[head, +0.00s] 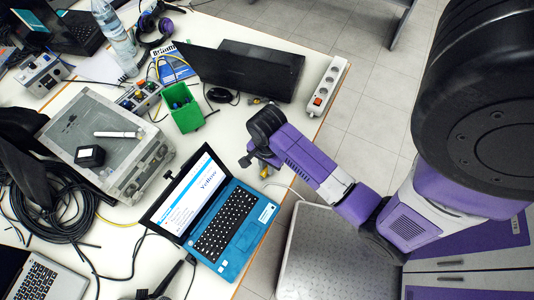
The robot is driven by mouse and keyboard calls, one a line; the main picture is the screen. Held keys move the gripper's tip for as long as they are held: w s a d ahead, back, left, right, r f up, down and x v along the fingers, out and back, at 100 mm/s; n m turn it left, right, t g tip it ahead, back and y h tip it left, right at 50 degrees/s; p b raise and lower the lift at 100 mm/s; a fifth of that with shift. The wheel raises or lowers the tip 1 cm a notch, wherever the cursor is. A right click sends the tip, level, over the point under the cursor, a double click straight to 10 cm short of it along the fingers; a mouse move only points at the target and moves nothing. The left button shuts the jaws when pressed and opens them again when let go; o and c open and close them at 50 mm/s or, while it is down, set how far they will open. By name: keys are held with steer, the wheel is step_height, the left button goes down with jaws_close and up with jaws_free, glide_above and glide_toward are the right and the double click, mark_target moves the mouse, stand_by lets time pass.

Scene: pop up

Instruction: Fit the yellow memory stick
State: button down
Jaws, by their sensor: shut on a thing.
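My gripper (262,168) is over the table's right edge, above and to the right of the blue laptop. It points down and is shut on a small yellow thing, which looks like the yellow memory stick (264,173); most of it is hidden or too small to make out. The open blue laptop (253,236) stands near the table edge, its screen (196,194) showing the word "Yellow". My gripper is apart from the laptop, beyond its keyboard's upper right corner. The laptop's ports are too small to tell.
A green bin (182,107) stands to the upper left. A grey instrument box (107,140) and coiled black cables (56,205) fill the left. A thin cable runs close by the laptop's right side.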

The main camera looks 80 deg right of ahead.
mark_target(261, 177)
steer(key=shift+p, duration=0.4)
steer(key=shift+w+a+p, duration=0.3)
steer(key=shift+a+p, duration=0.15)
steer(key=shift+a, duration=0.3)
steer(key=shift+w+a+p, duration=0.25)
steer(key=shift+a+p, duration=0.2)
steer(key=shift+a, duration=0.3)
steer(key=shift+p, duration=0.7)
steer(key=shift+w+a, duration=0.2)
steer(key=shift+a, duration=0.3)
steer(key=shift+w+a, duration=0.15)
steer(key=shift+a, duration=0.35)
stand_by(0.3)
steer(key=c, duration=1.3)
jaws_free()
